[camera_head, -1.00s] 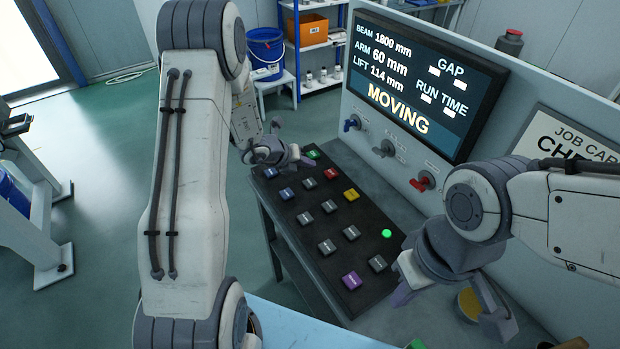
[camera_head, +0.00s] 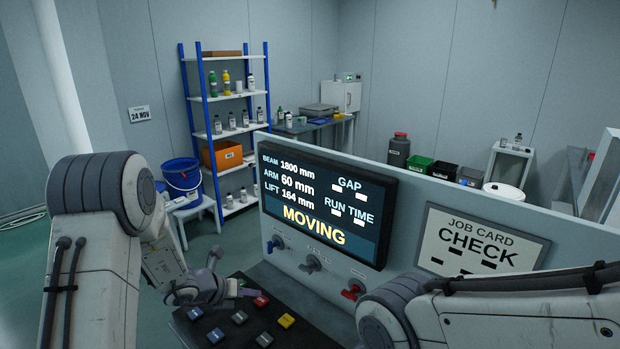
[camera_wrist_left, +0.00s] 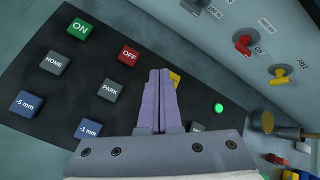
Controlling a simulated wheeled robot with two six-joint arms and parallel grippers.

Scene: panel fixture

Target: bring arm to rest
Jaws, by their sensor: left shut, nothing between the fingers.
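My left gripper (camera_head: 246,292) is over the far part of the black button panel (camera_head: 190,329). In the left wrist view its purple fingers (camera_wrist_left: 158,100) are shut with nothing between them. They point over the panel and partly hide a yellow button (camera_wrist_left: 175,79). Contact with the panel cannot be told. The PARK button (camera_wrist_left: 110,90) and red OFF button (camera_wrist_left: 129,56) lie left of the fingers. The screen (camera_head: 325,208) reads MOVING, ARM 60 mm, LIFT 164 mm. My right arm enters at lower right; its gripper is out of frame.
Knobs stand below the screen, a red one (camera_head: 353,290) among them. A JOB CARD sign reading CHECK (camera_head: 478,243) is on the upright panel. A green lamp (camera_wrist_left: 218,107) is lit. A blue bucket (camera_head: 182,179) on a stool and a blue-framed shelf (camera_head: 228,125) stand behind.

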